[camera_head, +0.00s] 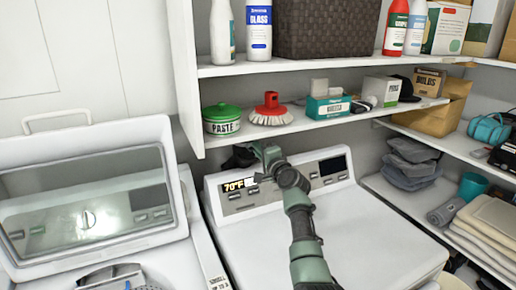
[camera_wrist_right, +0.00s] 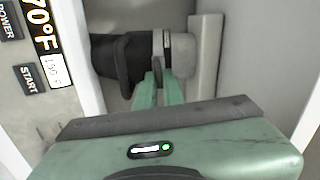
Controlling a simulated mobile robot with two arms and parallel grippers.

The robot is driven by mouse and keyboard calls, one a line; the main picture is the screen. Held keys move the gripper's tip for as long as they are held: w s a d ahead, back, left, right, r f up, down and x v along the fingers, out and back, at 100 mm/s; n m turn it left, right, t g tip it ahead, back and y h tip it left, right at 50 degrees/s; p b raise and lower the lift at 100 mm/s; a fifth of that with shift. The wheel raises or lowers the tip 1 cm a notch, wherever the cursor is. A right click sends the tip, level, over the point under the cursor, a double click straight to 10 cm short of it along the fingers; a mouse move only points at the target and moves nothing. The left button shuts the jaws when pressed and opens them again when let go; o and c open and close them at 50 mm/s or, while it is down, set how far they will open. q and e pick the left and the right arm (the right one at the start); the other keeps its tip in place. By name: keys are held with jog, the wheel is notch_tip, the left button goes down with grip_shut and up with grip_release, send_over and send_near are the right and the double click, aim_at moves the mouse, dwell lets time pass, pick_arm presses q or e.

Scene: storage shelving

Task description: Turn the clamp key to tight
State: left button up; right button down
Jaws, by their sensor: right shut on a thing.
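A black clamp body (camera_wrist_right: 120,58) with a grey collar at its right end (camera_wrist_right: 184,52) sits in the gap behind the control panel in the right wrist view. A small grey key (camera_wrist_right: 157,72) stands out below it. My right gripper's green fingers (camera_wrist_right: 160,92) are shut on this key. In the head view the dark clamp (camera_head: 238,158) shows partly behind the panel, beside my right gripper (camera_head: 258,150), which hides the key. I cannot read the key's angle or whether it is tight. My left gripper is not in view.
The white machine's control panel (camera_head: 325,168) stands close to my right wrist. Just above is a shelf (camera_head: 300,123) with a green paste tub (camera_head: 221,120) and a red brush (camera_head: 270,110). An open machine lid (camera_head: 90,205) is at left.

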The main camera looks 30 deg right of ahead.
jog(key=shift+r+m, duration=0.1)
jog(key=shift+m, duration=0.3)
jog(key=c, duration=1.5)
grip_release()
jog(key=shift+c, duration=0.2)
jog(key=s+b, duration=0.1)
jog(key=s, duration=0.7)
jog(key=shift+a, duration=0.15)
